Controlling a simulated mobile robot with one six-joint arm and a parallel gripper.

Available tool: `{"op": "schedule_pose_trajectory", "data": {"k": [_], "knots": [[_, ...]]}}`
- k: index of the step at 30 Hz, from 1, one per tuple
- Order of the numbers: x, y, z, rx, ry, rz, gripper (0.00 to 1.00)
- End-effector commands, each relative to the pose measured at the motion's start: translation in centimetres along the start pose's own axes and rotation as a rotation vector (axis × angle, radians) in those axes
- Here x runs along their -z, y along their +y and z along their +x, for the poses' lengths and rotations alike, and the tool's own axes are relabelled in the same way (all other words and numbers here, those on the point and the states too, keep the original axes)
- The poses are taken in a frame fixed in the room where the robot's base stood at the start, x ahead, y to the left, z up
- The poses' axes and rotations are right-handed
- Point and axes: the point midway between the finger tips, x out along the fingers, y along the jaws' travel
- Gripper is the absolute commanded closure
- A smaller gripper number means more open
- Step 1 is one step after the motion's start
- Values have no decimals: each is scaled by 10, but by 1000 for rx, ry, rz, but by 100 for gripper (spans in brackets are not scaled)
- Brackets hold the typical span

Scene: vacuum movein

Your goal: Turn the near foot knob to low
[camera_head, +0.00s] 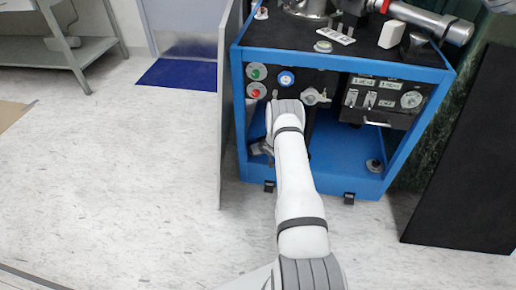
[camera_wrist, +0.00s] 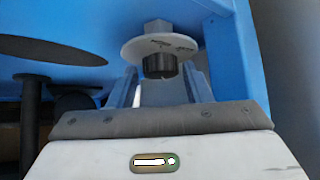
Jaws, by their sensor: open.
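In the wrist view, the foot knob (camera_wrist: 160,65) is a short dark ribbed cylinder. It sits against a pale round disc (camera_wrist: 160,48) with small dark marks, beside a blue frame member. My gripper (camera_wrist: 160,84) is open, with one finger on each side of the knob's line. The fingertips reach close to the knob and disc; I cannot tell whether they touch. The marks are too small to read, so the knob's setting is unclear. In the head view, my gripper (camera_head: 262,149) is low at the left front of the blue rack (camera_head: 310,180), and my arm partly hides that area.
A dark disc on a post (camera_wrist: 50,48) stands left of the knob in the wrist view. In the head view, a grey panel (camera_head: 228,120) borders the rack's left side and a black board (camera_head: 465,170) stands at right. Open floor lies at left.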

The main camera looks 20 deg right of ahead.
Motion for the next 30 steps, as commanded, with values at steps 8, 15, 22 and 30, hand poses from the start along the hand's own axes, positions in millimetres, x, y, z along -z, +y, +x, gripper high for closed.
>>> {"op": "schedule_pose_trajectory", "data": {"k": [8, 15, 22, 30], "knots": [[1, -1, 6, 1, 1, -1, 55], [1, -2, 6, 1, 1, -1, 68], [1, -2, 6, 2, 1, -2, 86], [2, -1, 6, 13, 1, -15, 87]]}}
